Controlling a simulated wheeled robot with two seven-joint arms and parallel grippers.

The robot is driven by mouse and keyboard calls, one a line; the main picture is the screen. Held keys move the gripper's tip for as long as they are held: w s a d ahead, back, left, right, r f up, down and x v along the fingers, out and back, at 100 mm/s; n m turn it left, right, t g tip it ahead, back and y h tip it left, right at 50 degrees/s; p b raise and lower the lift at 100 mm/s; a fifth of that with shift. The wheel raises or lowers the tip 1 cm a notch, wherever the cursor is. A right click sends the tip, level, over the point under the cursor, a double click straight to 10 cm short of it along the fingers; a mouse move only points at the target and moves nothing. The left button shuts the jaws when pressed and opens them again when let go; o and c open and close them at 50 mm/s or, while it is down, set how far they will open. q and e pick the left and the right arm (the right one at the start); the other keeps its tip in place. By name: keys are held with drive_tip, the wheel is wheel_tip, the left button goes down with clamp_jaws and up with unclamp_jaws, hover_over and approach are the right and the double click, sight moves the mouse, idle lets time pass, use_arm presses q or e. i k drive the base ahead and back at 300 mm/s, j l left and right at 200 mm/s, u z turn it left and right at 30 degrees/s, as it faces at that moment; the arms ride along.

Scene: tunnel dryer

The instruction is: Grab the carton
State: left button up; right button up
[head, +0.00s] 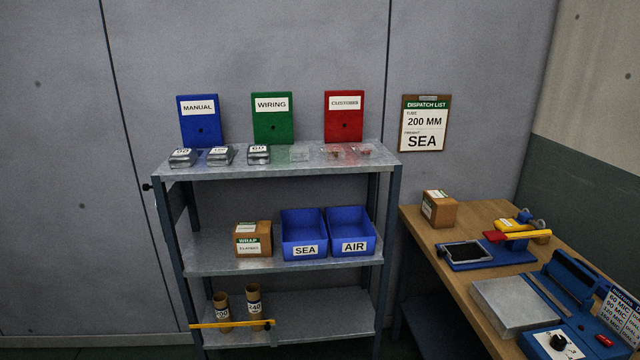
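Two brown cardboard boxes are in the head view, and I cannot tell which one the task calls the carton. One carton (443,209) stands upright on the back left corner of the wooden table, with a white and green label on its left side. The other box (265,232) stands on the middle shelf, left of the blue bins, with a green and white label reading WRAP. Neither of my grippers is in view, and nothing touches either box.
A grey metal shelf unit (280,262) holds a SEA bin (304,228), an AIR bin (351,226), several small packs on top and two tubes below behind a yellow bar (232,324). The wooden table (475,268) carries a blue tape device (485,256) and a blue sealing machine (565,300).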

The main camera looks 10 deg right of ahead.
sight(438, 207)
drive_tip(key=i+j+u, duration=0.2)
drive_tip(key=i+u, duration=0.6)
drive_tip(key=i, duration=0.15)
drive_tip(key=i+u, duration=0.4)
drive_tip(key=i+z, duration=0.15)
drive_tip(key=z, duration=1.6)
